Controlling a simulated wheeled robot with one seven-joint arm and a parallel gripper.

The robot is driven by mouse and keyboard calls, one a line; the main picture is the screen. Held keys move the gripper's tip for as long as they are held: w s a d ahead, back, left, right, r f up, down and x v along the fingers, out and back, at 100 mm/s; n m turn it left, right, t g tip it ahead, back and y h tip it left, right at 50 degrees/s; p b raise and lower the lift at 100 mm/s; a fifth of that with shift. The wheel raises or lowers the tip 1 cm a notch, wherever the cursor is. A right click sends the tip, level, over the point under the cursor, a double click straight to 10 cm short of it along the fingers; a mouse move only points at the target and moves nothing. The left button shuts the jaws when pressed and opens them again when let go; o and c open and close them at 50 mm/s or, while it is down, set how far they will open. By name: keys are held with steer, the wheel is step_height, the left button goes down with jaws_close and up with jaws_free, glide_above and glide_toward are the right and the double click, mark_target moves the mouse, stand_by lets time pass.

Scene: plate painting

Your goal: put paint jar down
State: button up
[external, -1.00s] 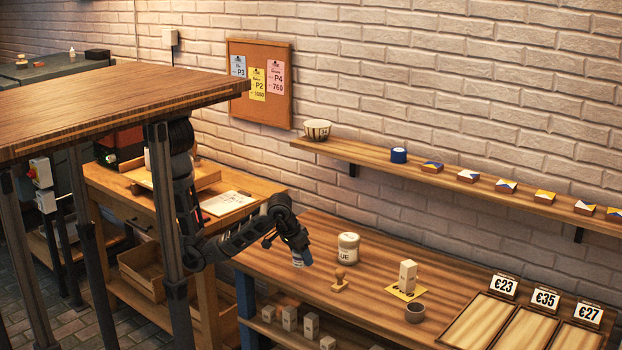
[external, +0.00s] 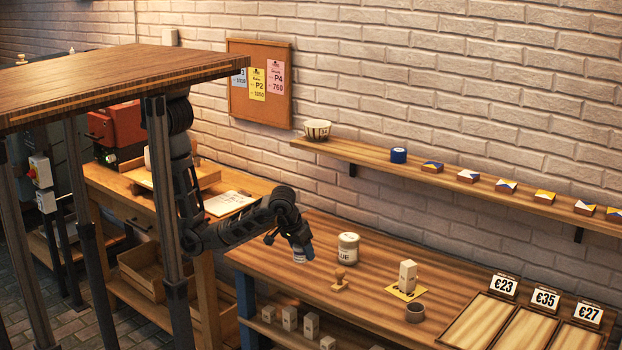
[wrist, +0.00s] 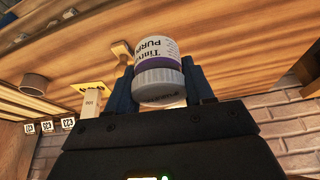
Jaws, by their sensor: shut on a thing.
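A small paint jar (wrist: 158,68) with a white lid, a purple band and a label reading "PUR..." is between the fingers of my gripper (wrist: 160,88) in the wrist view. In the external view my gripper (external: 302,255) points down over the left end of the wooden table (external: 330,225), with the jar (external: 303,256) at its tip. The gripper is shut on the jar. I cannot tell whether the jar touches the tabletop.
A larger white jar (external: 348,248) stands close to the right of my gripper. A wooden stamp (external: 340,280), a block (external: 407,275) on a yellow card and a small grey cup (external: 415,312) stand further right. Price-tagged trays (external: 470,322) fill the right end.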

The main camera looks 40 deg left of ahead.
steer(key=w+a+f+n+y+b, duration=0.1)
steer(key=w+a+f+n, duration=0.1)
steer(key=w+a, duration=0.3)
steer(key=w+a+f+n+y+b, duration=0.1)
steer(key=w+a+n, duration=0.3)
steer(key=w, duration=0.4)
steer(key=w+a+f+n+g+y+b, duration=0.1)
steer(key=w+a+f+n+b, duration=0.1)
steer(key=w+a, duration=0.4)
steer(key=shift+w+a+f+n, duration=0.2)
steer(key=shift+w+f+n, duration=0.3)
steer(key=shift+f+n, duration=0.15)
steer(key=shift+f+b, duration=0.45)
steer(key=shift+f, duration=1.55)
steer(key=shift+f, duration=0.1)
steer(key=o, duration=1.2)
